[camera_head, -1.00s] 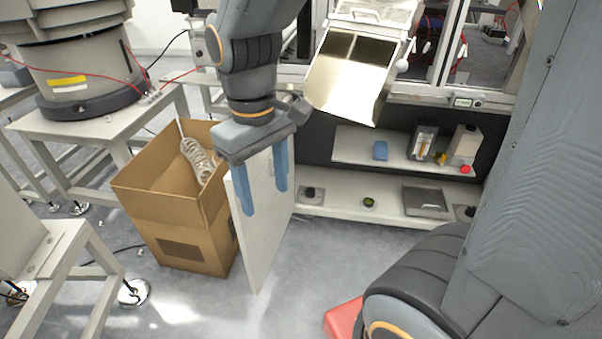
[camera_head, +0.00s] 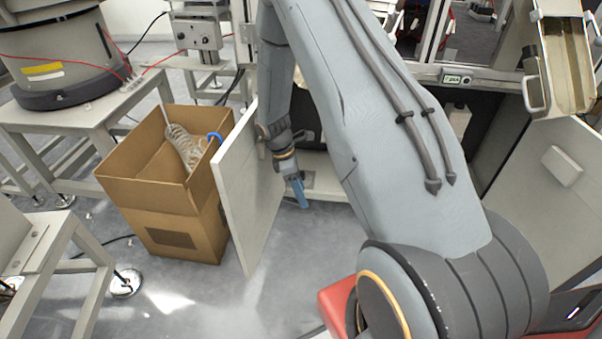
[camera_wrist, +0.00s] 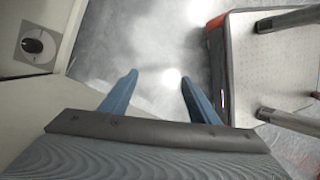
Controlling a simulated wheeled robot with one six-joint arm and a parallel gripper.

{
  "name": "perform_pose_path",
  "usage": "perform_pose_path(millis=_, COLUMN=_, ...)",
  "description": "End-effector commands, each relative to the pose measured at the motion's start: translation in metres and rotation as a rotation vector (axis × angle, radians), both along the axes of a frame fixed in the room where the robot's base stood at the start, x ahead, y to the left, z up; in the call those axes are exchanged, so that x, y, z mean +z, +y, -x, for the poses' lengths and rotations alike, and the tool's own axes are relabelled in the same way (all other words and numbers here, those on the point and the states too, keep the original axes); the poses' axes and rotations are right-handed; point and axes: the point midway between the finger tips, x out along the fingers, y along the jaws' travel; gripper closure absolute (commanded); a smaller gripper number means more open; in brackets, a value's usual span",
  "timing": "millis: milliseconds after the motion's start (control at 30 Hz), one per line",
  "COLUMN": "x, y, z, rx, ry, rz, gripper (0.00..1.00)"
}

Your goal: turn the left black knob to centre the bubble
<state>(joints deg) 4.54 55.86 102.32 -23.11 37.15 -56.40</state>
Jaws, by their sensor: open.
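A black knob (camera_wrist: 33,45) on a square grey plate shows in the wrist view, at the upper left on a pale surface. I cannot tell for certain whether it is the left one. My gripper (camera_wrist: 158,77) is open, with two blue fingers apart and nothing between them. The knob lies outside the fingers, off to their left. In the head view my gripper (camera_head: 299,191) hangs low by the cabinet's open left door, in front of the lower shelf. My arm hides most of that shelf, and the bubble level is not visible in either current view.
The open left cabinet door (camera_head: 245,200) stands close beside my gripper. A cardboard box (camera_head: 180,225) with a coiled clear hose (camera_head: 183,147) is left of it. Another open door (camera_head: 555,200) stands at the right. The grey floor (camera_head: 225,295) in front is clear.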

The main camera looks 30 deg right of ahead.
Motion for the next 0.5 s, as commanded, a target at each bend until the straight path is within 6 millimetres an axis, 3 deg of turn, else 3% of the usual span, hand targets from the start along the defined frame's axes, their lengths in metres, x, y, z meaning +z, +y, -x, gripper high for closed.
perform_pose_path(millis=33, x=-0.025, y=-0.01, z=0.003, rx=0.032, ry=0.027, rz=-0.006, gripper=0.45)
perform_pose_path(millis=300, x=-0.137, y=-0.055, z=0.007, rx=0.172, ry=0.102, rz=-0.039, gripper=0.45)
perform_pose_path(millis=400, x=-0.181, y=-0.075, z=-0.007, rx=0.144, ry=0.098, rz=-0.034, gripper=0.45)
perform_pose_path(millis=500, x=-0.203, y=-0.089, z=-0.03, rx=0.073, ry=0.072, rz=-0.018, gripper=0.45)
